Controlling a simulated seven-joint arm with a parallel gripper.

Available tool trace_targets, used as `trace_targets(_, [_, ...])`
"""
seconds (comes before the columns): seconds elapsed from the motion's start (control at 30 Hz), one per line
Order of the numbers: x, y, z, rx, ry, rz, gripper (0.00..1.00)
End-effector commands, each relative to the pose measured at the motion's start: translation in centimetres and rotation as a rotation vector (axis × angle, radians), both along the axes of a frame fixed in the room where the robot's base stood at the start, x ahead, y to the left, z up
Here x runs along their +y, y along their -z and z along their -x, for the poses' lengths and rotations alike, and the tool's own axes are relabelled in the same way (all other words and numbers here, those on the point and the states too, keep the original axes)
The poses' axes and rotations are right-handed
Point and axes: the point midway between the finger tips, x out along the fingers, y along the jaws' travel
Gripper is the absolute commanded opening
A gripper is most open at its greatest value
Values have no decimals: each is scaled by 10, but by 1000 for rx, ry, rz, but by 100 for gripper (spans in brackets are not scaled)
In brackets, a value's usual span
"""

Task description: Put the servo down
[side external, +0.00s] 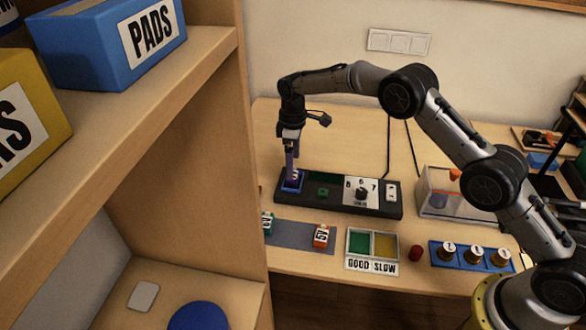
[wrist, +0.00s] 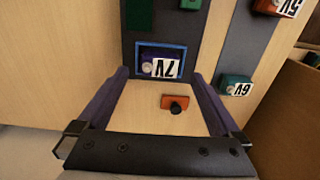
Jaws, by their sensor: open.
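A dark purple servo with a white 7V label (wrist: 160,66) sits inside a blue-rimmed pocket (wrist: 183,46) at the end of the black test board. In the side view the blue-rimmed pocket (side external: 285,191) is at the board's left end, and the servo there is mostly hidden by the fingers. My gripper (side external: 292,177) points down over this pocket. In the wrist view my gripper (wrist: 161,76) has its purple fingers spread wide, one on each side of the servo, with gaps between.
The test board (side external: 335,203) carries a dial and a switch. In front are a grey strip (side external: 290,236) with teal and red labelled servos, a GOOD/SLOW tray (side external: 372,244) and a blue rack (side external: 430,250). A small orange part with a black knob (wrist: 175,103) lies near the pocket. A shelf stands left.

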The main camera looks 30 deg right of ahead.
Motion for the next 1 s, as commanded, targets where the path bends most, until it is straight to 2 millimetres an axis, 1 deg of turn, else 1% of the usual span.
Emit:
trace_targets(0.03, [0,-13,-1,-5,0,-1,100])
trace_targets(0.1, [0,-28,-1,-5,0,-1,100])
trace_targets(0.3, [0,-63,-1,-4,0,-1,100])
trace_targets(0.4, [0,-75,-1,-2,0,-1,100])
trace_targets(0.5, [0,-82,-1,-2,0,-1,100])
trace_targets(0.77, [0,-85,0,0,0,0,100])
trace_targets(0.83, [-1,-90,1,-5,5,-1,100])
trace_targets(0.87, [-2,-94,2,-8,9,-1,100])
trace_targets(0.93, [-5,-109,8,-23,29,-4,100])
trace_targets(0.97, [-6,-118,11,-30,40,-5,100])
trace_targets(1.0, [-10,-131,18,-42,58,-7,100])
